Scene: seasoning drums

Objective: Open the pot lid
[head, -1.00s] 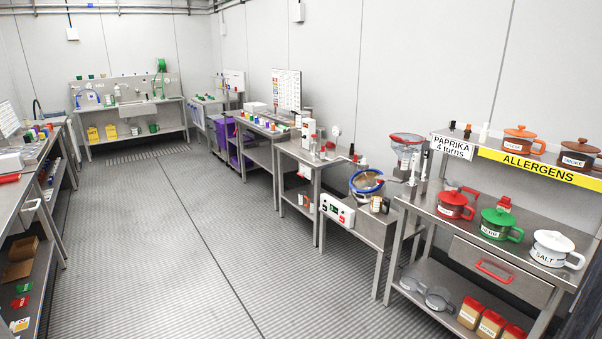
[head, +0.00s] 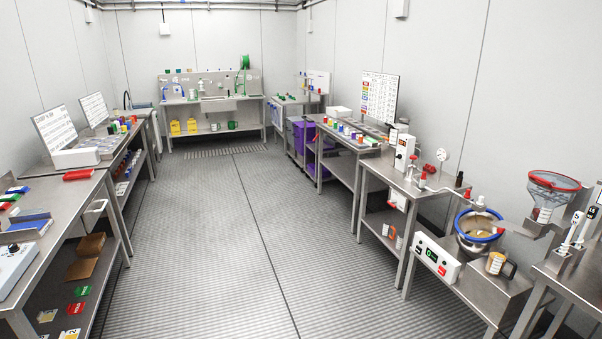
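No lidded pot shows in the head view at this moment. A steel bowl with a blue rim (head: 478,238) stands on the low bench at the right, and no pot lid can be made out on it. My gripper is not in view, so its state does not show.
Steel benches line both sides, and a wide ribbed floor aisle (head: 230,235) between them is clear. At the right are a control box (head: 436,258), a labelled mug (head: 496,265) and a red-rimmed hopper (head: 548,192). A sink bench (head: 211,101) stands at the back.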

